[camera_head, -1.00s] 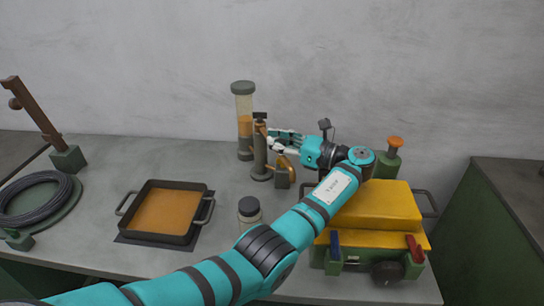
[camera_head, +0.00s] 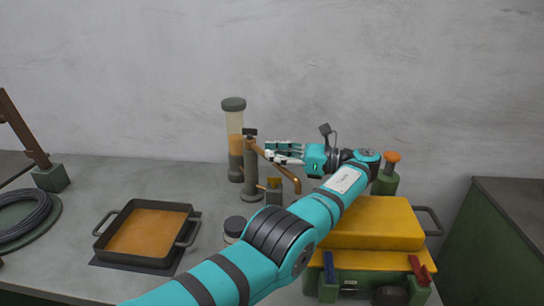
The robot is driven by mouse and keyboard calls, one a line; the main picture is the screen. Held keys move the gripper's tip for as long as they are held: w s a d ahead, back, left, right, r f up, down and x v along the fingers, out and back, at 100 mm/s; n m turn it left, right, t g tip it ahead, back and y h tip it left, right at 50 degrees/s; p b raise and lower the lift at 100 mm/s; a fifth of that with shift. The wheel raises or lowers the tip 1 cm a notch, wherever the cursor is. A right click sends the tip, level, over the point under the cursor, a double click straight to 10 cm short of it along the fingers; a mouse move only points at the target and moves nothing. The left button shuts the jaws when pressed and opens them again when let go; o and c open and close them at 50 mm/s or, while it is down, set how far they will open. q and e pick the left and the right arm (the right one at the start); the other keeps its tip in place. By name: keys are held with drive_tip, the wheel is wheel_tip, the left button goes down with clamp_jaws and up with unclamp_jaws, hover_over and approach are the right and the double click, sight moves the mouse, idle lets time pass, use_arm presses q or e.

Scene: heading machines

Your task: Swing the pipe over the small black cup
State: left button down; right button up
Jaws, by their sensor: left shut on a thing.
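The copper pipe (camera_head: 288,172) comes off the top of a dark upright column (camera_head: 252,170) and runs right, bending down at its outer end. My left gripper (camera_head: 274,153) is shut on the pipe near its upper part; the fingers partly cover it. A small dark cup (camera_head: 274,198) with a yellowish top stands just right of the column's foot. The pipe's outer end appears to the right of this cup in the picture. Whether it hangs over any part of the cup I cannot tell. My right gripper is not in view.
A clear cylinder with orange contents (camera_head: 235,140) stands behind the column. A black-lidded jar (camera_head: 235,225) is in front, partly behind my arm. An orange-filled pan (camera_head: 145,232) lies left. A yellow-topped machine (camera_head: 375,222) and a green bottle (camera_head: 386,180) stand right.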

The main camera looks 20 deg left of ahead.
use_arm(q)
drive_tip(key=shift+s+d+f, duration=0.15)
drive_tip(key=shift+d+f, duration=0.25)
drive_tip(key=shift+f, duration=0.1)
drive_tip(key=c, duration=1.1)
unclamp_jaws()
drive_tip(key=shift+d+r, duration=0.3)
drive_tip(key=shift+d, duration=0.15)
drive_tip(key=shift+a+r, duration=0.25)
drive_tip(key=shift+r, duration=0.25)
drive_tip(key=r, duration=0.9)
drive_tip(key=shift+d, duration=0.2)
drive_tip(key=shift+c, duration=0.3)
